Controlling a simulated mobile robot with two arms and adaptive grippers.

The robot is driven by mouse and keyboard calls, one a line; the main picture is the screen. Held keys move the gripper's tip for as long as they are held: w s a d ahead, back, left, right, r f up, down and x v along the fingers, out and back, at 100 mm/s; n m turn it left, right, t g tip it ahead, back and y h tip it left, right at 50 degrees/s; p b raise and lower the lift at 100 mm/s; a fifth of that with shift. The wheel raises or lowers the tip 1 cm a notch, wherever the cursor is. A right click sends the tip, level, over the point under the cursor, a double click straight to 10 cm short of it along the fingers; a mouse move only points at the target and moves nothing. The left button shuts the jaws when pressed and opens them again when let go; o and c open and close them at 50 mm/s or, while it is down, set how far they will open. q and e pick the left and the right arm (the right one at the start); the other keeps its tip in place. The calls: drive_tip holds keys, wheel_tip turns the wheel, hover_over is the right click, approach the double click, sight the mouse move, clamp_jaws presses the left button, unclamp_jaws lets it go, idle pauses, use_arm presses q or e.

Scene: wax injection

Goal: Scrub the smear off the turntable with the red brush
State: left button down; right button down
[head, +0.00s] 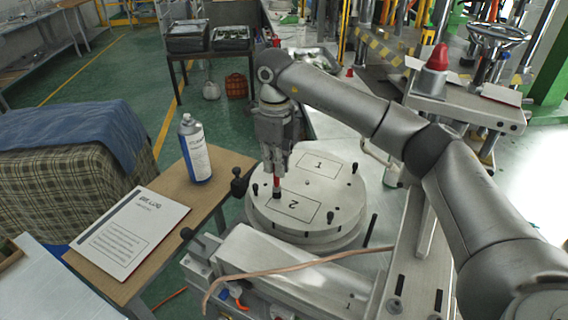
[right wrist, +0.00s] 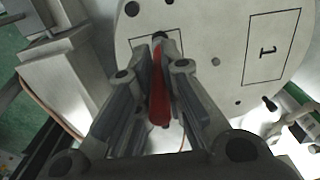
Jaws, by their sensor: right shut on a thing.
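The turntable (head: 337,212) is a round grey metal disc with rectangles marked 1 and 2 and several black knobs around its rim. My right gripper (head: 277,184) is above the near-left part of the disc, pointing down. It is shut on the red brush (right wrist: 157,92), whose dark end (head: 277,195) is at the edge of rectangle 2, apparently touching or just above the surface. In the right wrist view the turntable (right wrist: 215,45) lies below the brush. I cannot make out a smear; the gripper and brush cover part of rectangle 2. My left gripper is not in view.
A side table (head: 226,160) at left holds a spray can (head: 196,150) and a printed log board (head: 130,232). A copper-coloured hose (head: 300,264) crosses in front of the turntable.

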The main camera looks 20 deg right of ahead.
idle(0.3)
drive_tip(key=shift+r+p, duration=1.95)
drive_tip(key=shift+r, duration=1.05)
drive_tip(key=shift+r+p, duration=1)
drive_tip(key=shift+r, duration=0.55)
drive_tip(key=shift+f, duration=0.1)
